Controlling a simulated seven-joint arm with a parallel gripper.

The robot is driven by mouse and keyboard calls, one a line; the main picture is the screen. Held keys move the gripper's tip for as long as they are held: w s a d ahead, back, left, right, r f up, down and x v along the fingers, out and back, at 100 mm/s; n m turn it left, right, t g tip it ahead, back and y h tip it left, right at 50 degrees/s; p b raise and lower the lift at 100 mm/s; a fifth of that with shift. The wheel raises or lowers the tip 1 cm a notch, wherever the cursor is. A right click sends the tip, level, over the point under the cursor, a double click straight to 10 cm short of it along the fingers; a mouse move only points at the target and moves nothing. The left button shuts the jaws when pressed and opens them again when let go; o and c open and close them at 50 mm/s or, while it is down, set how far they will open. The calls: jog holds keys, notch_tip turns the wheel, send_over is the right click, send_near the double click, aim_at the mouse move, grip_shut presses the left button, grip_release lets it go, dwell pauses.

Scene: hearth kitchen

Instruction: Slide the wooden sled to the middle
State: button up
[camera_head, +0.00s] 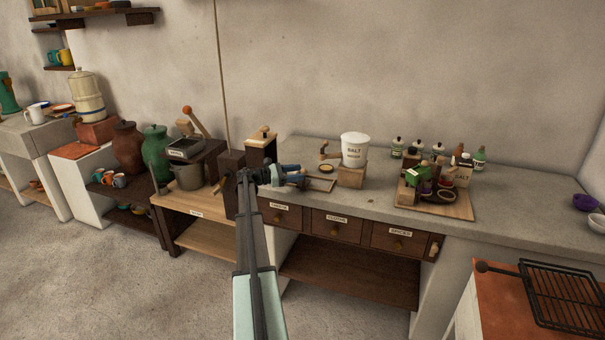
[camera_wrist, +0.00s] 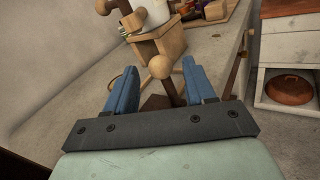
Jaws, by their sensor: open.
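The wooden sled appears to be the pale wooden block (camera_head: 351,177) on the grey counter, with a white salt bucket (camera_head: 354,149) standing on it. The block also shows in the wrist view (camera_wrist: 152,46), beyond my fingers. My gripper (camera_head: 300,175) is open at the counter's left part, left of the block, its fingers pointing towards it. In the wrist view, a round wooden knob (camera_wrist: 160,67) on a short stem shows between my two blue fingers, with visible room on both sides. I cannot tell whether the stem is fixed to the block. My arm hides part of the counter front.
A flat wooden frame (camera_head: 320,185) lies beside the gripper. A tray (camera_head: 455,210) with jars and a green box stands to the right. A dark wooden post (camera_head: 231,180) and a lidded box (camera_head: 262,146) stand left of the gripper. Bare counter lies between block and tray.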

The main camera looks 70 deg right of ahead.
jog(key=v, duration=1)
jog(key=shift+w+a, duration=0.1)
dwell(0.3)
